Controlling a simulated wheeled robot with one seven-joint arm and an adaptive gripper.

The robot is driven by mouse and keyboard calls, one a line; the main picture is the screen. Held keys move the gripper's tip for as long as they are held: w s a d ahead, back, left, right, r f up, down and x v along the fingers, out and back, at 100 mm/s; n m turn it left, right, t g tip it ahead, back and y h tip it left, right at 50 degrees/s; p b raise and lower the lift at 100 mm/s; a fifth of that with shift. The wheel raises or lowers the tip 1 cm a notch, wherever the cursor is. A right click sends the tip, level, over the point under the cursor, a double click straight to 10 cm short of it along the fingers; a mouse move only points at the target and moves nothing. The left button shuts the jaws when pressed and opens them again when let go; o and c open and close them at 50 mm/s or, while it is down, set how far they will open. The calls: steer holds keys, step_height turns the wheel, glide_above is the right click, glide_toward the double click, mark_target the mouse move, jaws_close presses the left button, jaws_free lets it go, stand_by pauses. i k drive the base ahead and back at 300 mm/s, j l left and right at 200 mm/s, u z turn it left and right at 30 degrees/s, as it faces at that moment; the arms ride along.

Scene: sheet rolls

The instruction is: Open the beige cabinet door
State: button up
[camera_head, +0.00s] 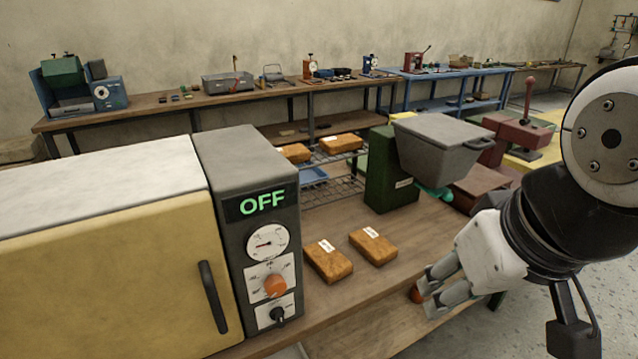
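The beige cabinet door (110,285) fills the lower left of the head view and looks closed. Its dark upright handle (213,297) is near the door's right edge, beside the dark grey control panel. My gripper (426,298) is at the lower right, well to the right of the handle and apart from it. Its two grey fingers point down and left, close to the bench's front edge. The angle does not show clearly how far apart they are. The door's lower part is cut off by the frame.
The control panel (238,160) reads OFF and carries an orange knob (276,286). Two brown packages (329,262) lie on the wooden bench (400,265) between the panel and my gripper. A green machine with a grey hopper (440,140) stands behind them.

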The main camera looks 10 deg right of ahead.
mark_target(153, 280)
steer(key=k+u, duration=0.2)
steer(key=u, duration=1)
steer(key=k+j+u, duration=0.35)
steer(key=j+u, duration=0.2)
